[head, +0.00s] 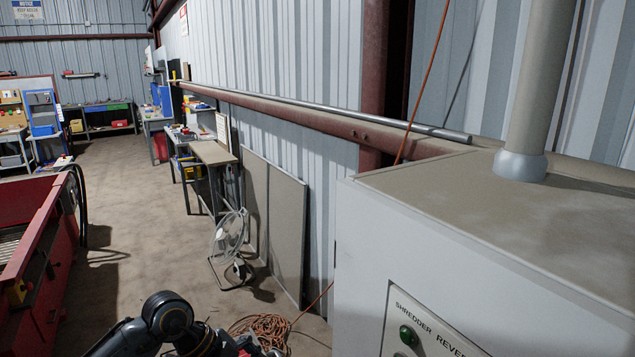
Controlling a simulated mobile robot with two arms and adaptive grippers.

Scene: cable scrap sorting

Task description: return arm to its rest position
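One of my dark arms (165,318) shows at the bottom edge, left of centre. It comes in from the left, and a rounded joint is its highest part. The links beyond that joint run down to the right and are cut off by the bottom edge. No gripper fingers can be made out, and nothing is seen held. My other arm does not show.
A large grey shredder cabinet (480,225) fills the right side. A red machine (45,250) stands at the left. Open floor (135,210) lies between.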

